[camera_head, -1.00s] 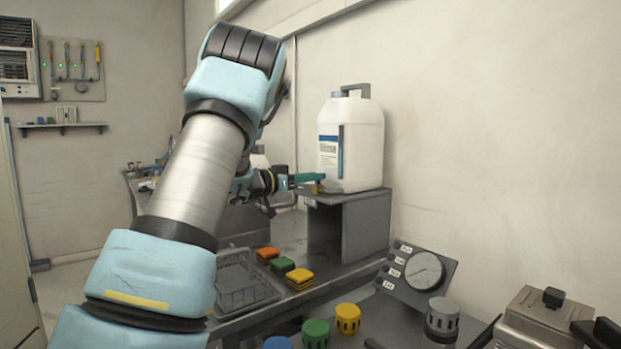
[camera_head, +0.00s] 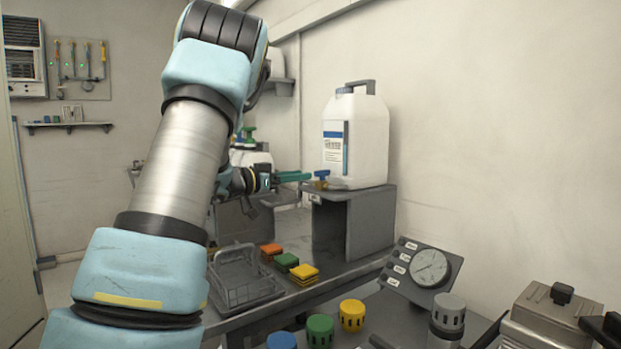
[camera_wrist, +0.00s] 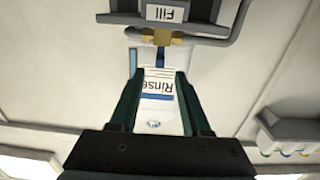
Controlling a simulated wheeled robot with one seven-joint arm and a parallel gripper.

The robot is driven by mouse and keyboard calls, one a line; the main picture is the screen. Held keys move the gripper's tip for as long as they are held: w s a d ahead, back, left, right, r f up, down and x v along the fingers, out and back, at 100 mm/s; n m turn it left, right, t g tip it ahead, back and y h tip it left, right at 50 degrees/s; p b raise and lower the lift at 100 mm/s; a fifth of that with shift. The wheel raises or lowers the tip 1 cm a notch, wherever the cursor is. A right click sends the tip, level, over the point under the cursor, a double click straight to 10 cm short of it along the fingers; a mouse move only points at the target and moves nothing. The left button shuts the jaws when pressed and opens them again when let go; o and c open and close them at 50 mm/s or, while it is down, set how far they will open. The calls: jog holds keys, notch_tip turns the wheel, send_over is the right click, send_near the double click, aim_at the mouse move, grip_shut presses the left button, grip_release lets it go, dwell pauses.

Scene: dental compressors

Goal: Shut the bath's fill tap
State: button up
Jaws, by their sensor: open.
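The fill tap (camera_head: 321,180) has a brass body and a blue handle, and sits at the foot of a white jug (camera_head: 357,140) on a grey stand. In the wrist view, which is upside down, the brass tap (camera_wrist: 161,38) is below a "Fill" label (camera_wrist: 167,13), with its blue handle (camera_wrist: 160,57) towards me. My gripper (camera_head: 308,176) is just left of the tap, apart from it in the wrist view. Its green fingers (camera_wrist: 158,76) are open and empty, with the handle ahead between their tips. I cannot tell the handle's exact turn.
The grey stand (camera_head: 384,215) holds the jug against the wall. A wire basket (camera_head: 240,285) and orange, green and yellow pads (camera_head: 304,272) lie on the bench below. A gauge panel (camera_head: 420,271) and coloured caps stand nearer.

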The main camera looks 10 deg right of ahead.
jog(key=shift+v, duration=2.25)
